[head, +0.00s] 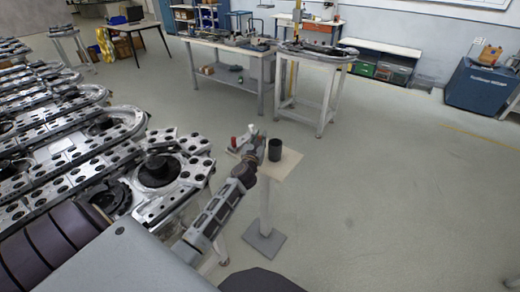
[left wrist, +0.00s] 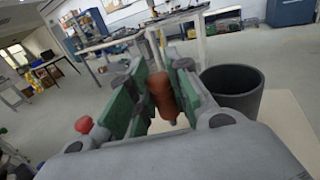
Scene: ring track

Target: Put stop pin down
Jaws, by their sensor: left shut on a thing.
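My left gripper (head: 256,150) reaches over a small pedestal table (head: 287,168). In the left wrist view its green-padded fingers (left wrist: 155,95) are shut on an orange-brown stop pin (left wrist: 163,98). The pin stands roughly upright between the pads, and its narrow lower tip shows below them. A dark cup (head: 275,149) stands upright on the table, just right of the gripper. The cup also shows in the left wrist view (left wrist: 238,92), close beside the right finger. The pin's contact with the tabletop cannot be made out. My right gripper is not in view.
A red-topped item (head: 234,142) stands left of the gripper; its red top shows in the left wrist view (left wrist: 84,125). The metal ring track (head: 160,175) fills the left side. Workbenches (head: 225,65) stand behind. Open floor (head: 410,190) lies to the right.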

